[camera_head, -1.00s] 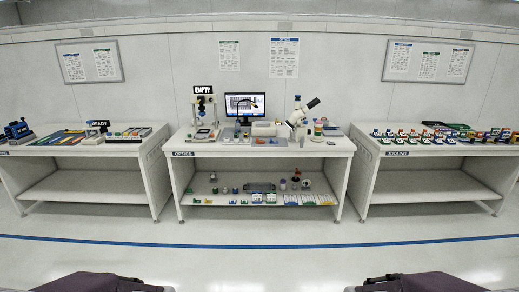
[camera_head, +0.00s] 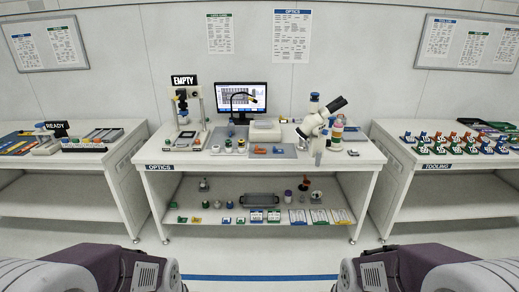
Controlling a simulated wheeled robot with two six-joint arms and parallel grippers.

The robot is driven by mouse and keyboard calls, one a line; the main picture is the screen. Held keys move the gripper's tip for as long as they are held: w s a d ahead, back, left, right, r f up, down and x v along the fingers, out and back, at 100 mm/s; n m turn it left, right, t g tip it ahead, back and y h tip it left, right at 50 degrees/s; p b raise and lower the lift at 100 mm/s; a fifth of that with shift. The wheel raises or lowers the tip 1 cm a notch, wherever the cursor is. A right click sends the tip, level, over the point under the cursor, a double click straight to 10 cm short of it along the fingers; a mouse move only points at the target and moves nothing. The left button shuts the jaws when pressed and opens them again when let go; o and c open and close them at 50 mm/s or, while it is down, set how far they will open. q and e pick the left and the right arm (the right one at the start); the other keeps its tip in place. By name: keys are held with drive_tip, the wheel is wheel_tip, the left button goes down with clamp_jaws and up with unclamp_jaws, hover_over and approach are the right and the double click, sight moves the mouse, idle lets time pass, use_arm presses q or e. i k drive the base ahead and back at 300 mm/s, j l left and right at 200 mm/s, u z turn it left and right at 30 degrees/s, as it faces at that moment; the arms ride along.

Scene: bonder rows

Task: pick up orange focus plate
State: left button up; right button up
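A small orange piece (camera_head: 260,150) lies on a grey mat (camera_head: 284,154) at the middle of the OPTICS bench (camera_head: 220,168). It looks flat, but it is too small to tell whether it is the focus plate. Another small orange-red piece (camera_head: 277,150) lies just right of it on the same mat. My two arms show only as purple and grey links at the bottom left and bottom right, well short of the bench. No gripper fingers are visible on either side.
A monitor (camera_head: 241,99) and a stand under an EMPTY sign (camera_head: 184,80) are behind and left. The lower shelf (camera_head: 250,220) holds several small parts. Floor before the bench is clear.

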sight(258, 150)
drive_tip(key=i+j+z, duration=0.1)
drive_tip(key=i+j, duration=0.25)
drive_tip(key=i+j+z, duration=0.1)
drive_tip(key=i+j, duration=0.3)
drive_tip(key=i+j+z, duration=0.1)
drive_tip(key=i+j, duration=0.25)
drive_tip(key=i+j+z, duration=0.1)
drive_tip(key=i+j, duration=0.25)
drive_tip(key=j, duration=0.15)
drive_tip(key=i+j, duration=0.3)
drive_tip(key=j, duration=0.15)
drive_tip(key=i+j+z, duration=0.15)
drive_tip(key=i+j, duration=0.15)
drive_tip(key=j, duration=0.15)
drive_tip(key=i+j+z, duration=0.1)
drive_tip(key=i+j, duration=0.2)
drive_tip(key=j, duration=0.2)
drive_tip(key=i+j+z, duration=0.1)
drive_tip(key=i+j, duration=0.2)
drive_tip(key=j, duration=0.25)
